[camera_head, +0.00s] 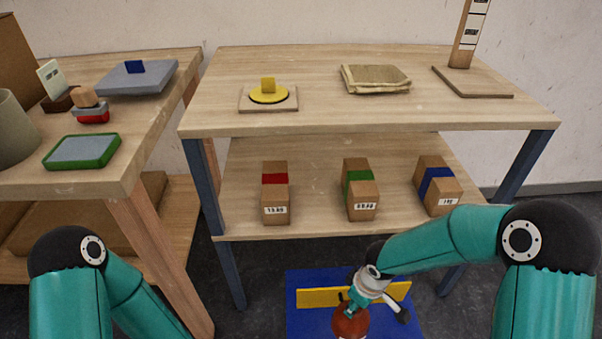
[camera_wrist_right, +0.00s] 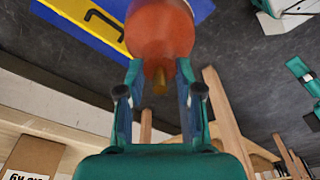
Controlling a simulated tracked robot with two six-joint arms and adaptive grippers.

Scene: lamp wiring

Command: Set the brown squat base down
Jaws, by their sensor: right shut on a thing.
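The brown squat base (camera_head: 350,322) is a rounded reddish-brown body at the bottom of the head view, cut off by the frame edge. My right gripper (camera_head: 359,300) is shut on it from above. In the right wrist view the base (camera_wrist_right: 160,32) sits between the fingertips of the right gripper (camera_wrist_right: 160,72), with a short yellowish-brown stub pointing toward the palm. It is held in front of the shelf unit, over a blue panel. My left arm shows at lower left in the head view, but its gripper is out of frame.
The blue panel (camera_head: 303,325) with a yellow strip (camera_head: 318,298) lies low in front. The shelf unit's top (camera_head: 330,115) holds a yellow disc (camera_head: 269,94), folded cloth (camera_head: 375,78) and a post stand. Several boxes stand on its lower shelf (camera_head: 315,220). A cluttered side table (camera_head: 150,125) stands left.

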